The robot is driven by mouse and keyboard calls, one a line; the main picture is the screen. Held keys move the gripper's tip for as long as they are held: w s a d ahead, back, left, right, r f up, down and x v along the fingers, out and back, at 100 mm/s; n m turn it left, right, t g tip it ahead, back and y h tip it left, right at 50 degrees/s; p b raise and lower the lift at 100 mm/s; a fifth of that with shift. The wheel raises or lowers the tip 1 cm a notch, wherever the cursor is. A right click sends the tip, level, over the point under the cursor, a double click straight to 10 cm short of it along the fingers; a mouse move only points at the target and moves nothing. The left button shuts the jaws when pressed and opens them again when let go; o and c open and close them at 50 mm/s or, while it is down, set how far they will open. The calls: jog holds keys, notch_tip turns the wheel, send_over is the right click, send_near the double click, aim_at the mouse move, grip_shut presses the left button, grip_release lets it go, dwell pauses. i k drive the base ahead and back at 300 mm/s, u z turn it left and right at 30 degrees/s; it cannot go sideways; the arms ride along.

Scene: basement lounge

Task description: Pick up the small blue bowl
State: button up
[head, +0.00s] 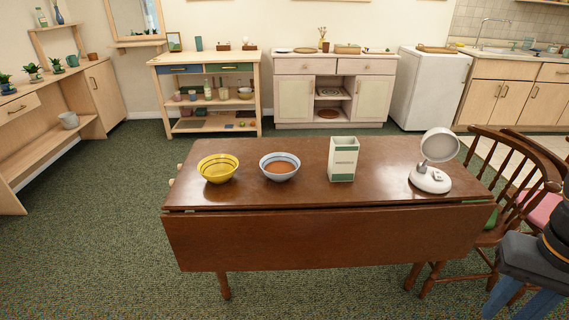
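The small blue bowl (268,173) is pale grey-blue with a darker rim band and a brownish inside. It stands upright on the brown wooden table (320,202), left of the middle. A yellow bowl (217,174) with dark stripes stands to its left, a clear gap apart. My gripper (517,303) is at the lower right edge of the head view, partly cut off. Its two blue fingers point down and are apart, with nothing seen between them. It is beside the chairs, far to the right of the blue bowl.
A white-and-green carton (343,160) stands right of the blue bowl. A white round-headed lamp or mirror (430,178) stands near the table's right end. Wooden chairs (508,190) crowd that end, close to my gripper. Green carpet (90,240) is clear at left.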

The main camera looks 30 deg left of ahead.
aim_at(280, 167)
jog(key=u, duration=0.4)
jog(key=i, duration=0.65)
jog(key=u, duration=0.9)
jog(key=i, duration=0.3)
jog(key=u, duration=0.3)
